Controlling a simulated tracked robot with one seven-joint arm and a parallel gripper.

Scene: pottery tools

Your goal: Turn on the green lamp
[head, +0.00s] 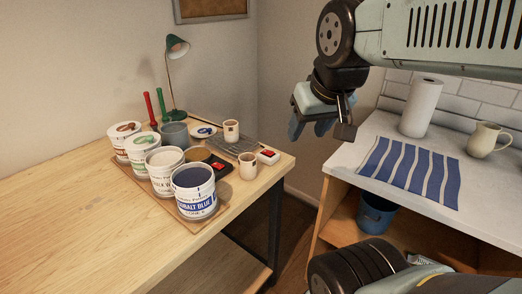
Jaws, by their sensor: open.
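The green lamp (169,72) stands at the back of the wooden table, against the wall. It has a round base, a thin bent stem and a green shade tipped downward; I cannot tell whether its bulb is lit. A small white box with a red top (268,156) sits near the table's right edge. A dark box with a red part (217,166) lies to its left; I cannot tell whether either is joined to the lamp. My gripper (322,122) is open and empty, in the air to the right of the lamp and the table.
Several labelled tubs (195,191) stand on a board at the table's middle, near a grey pot (175,135) and two small cups (248,166). At right, a counter holds a striped cloth (408,171), a paper roll (421,107) and a jug (487,140). The table's left is clear.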

